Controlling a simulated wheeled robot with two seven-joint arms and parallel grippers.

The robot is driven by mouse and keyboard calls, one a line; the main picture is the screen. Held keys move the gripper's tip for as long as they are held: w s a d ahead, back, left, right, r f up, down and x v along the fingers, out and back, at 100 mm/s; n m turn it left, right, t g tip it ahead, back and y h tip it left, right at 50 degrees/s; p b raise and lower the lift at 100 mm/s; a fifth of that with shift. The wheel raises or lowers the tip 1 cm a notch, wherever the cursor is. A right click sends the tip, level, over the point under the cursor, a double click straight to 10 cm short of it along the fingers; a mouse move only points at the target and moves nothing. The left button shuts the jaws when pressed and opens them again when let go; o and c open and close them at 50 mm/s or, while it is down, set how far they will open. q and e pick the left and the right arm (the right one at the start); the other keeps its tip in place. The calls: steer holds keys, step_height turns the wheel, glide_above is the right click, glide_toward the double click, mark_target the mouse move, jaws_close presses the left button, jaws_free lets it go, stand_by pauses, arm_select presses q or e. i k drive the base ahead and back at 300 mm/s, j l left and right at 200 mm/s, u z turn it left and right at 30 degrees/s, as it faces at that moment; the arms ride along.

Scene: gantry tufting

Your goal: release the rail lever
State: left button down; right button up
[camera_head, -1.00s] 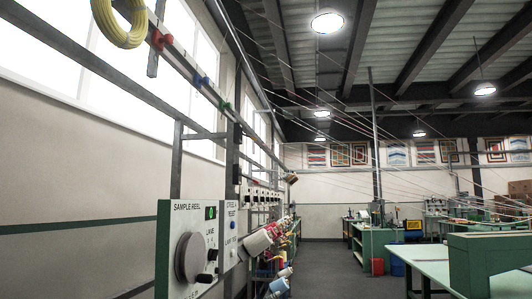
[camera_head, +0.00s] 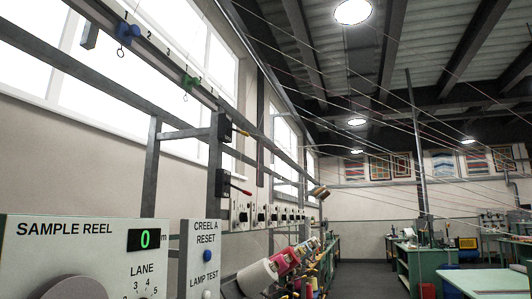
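Neither of my grippers is in view. A grey rail (camera_head: 200,95) runs along the left wall, with a blue hook (camera_head: 130,33) and a green hook (camera_head: 190,82) on it. A black box with a yellow-orange lever (camera_head: 240,131) sits on the frame at the rail. A second black box with a red lever (camera_head: 238,188) is mounted below it. I cannot tell which lever is the rail lever. Both levers point right and slightly down, and nothing touches them.
A sample reel panel (camera_head: 90,250) with a green 0 display stands close at lower left. A creel reset panel (camera_head: 202,255) is beside it. Cones of yarn (camera_head: 258,277) and small dial boxes (camera_head: 262,215) line the wall. Threads cross overhead. The dark aisle floor (camera_head: 370,278) looks clear.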

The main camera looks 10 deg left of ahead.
mark_target(243, 133)
steer(key=i+l, duration=0.15)
steer(key=i, duration=0.25)
steer(key=i+l, duration=0.2)
steer(key=i, duration=0.2)
steer(key=i+l, duration=0.15)
steer(key=i, duration=0.2)
